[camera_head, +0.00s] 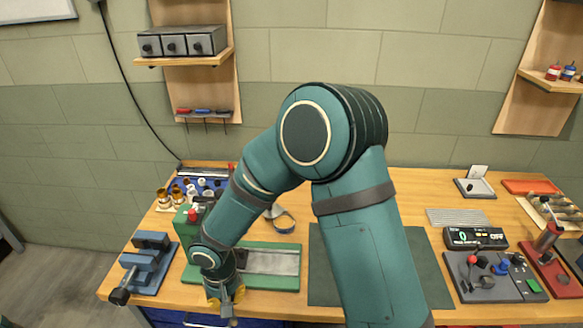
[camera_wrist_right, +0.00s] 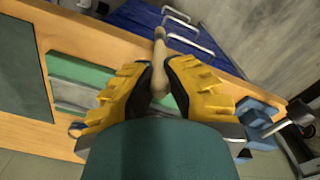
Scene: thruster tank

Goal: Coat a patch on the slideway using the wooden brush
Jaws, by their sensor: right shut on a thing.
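The slideway (camera_head: 272,262) is a grey metal strip on a green base, on the bench left of centre; it also shows in the right wrist view (camera_wrist_right: 78,72). My right arm crosses the head view and covers part of the base. My right gripper (camera_head: 228,299) is low at the bench's front edge, at the slideway's left end. In the wrist view its yellow fingers (camera_wrist_right: 160,88) are shut on the wooden brush (camera_wrist_right: 159,55), whose pale handle sticks out between them. The bristles cannot be made out. My left gripper is out of view.
A blue vise (camera_head: 148,264) stands left of the slideway. A green block with a red knob (camera_head: 192,216) and small cups are behind. A dark mat (camera_head: 427,265) lies right, then a display box (camera_head: 475,237) and a control panel (camera_head: 494,277). Blue drawers (camera_wrist_right: 140,22) sit under the bench.

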